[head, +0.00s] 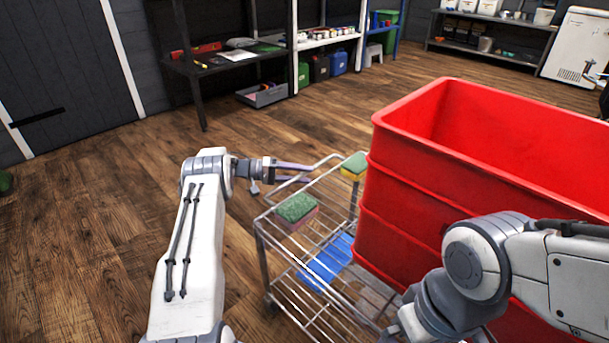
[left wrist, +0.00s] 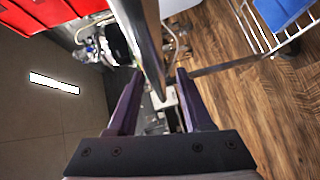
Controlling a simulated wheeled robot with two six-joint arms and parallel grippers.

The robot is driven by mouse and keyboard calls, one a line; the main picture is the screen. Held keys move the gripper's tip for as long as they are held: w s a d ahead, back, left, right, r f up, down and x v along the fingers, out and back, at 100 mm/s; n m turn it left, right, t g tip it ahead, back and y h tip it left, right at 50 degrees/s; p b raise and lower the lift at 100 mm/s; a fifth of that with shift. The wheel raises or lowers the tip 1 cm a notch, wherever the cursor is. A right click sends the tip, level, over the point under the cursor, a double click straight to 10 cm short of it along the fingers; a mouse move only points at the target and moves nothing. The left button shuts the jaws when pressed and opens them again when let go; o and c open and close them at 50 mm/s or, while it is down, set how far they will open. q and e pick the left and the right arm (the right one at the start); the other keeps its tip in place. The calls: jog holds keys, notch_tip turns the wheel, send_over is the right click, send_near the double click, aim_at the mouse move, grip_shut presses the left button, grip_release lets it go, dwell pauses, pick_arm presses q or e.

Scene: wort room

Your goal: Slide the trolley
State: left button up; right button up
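The trolley (head: 268,243) is a silver wire cart in the middle of the head view, with a raised rail at its far end. A green and pink sponge (head: 297,209) and a green and yellow sponge (head: 353,166) are on its top. A blue item (head: 327,262) lies lower down in it. My left gripper (head: 308,174) is at the trolley's far left side by the rail. In the left wrist view its purple fingers (left wrist: 157,78) are apart, with a metal bar (left wrist: 143,35) between them; I cannot tell whether they touch it. My right gripper's fingers are out of sight.
A stack of red tubs (head: 400,205) stands close against the trolley's right side. A shelf bench (head: 190,72) and a grey crate (head: 262,95) are along the back wall. Wooden floor (head: 95,215) is clear on the left and behind the trolley.

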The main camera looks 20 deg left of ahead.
pick_arm(q)
jog(key=v, duration=1)
jog(key=shift+a+p, duration=0.25)
jog(key=shift+p, duration=0.1)
jog(key=shift+s, duration=0.15)
